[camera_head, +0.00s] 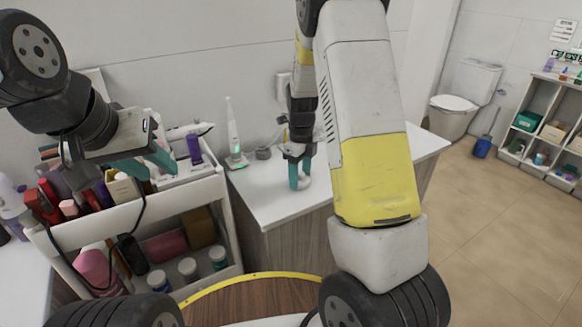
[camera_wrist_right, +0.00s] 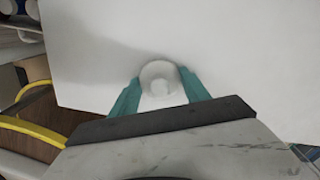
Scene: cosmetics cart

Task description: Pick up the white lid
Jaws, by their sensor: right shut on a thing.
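The white lid (camera_wrist_right: 158,76) is a small round white piece between the two teal fingers of my right gripper (camera_wrist_right: 160,88) in the right wrist view. My right gripper is shut on it, low over the white countertop. In the head view the lid (camera_head: 304,183) shows as a small white bit at the fingertips of my right gripper (camera_head: 300,180). I cannot tell whether the lid touches the counter. My left gripper (camera_head: 152,168) is over the cosmetics cart, its teal fingers apart, with nothing visible held between them.
The cart (camera_head: 222,200) holds bottles and tubes on top and several jars below. A white electric toothbrush on its stand (camera_head: 235,140) and a small grey round item (camera_head: 263,153) are on the counter (camera_head: 258,190). The counter around my right gripper is mostly clear.

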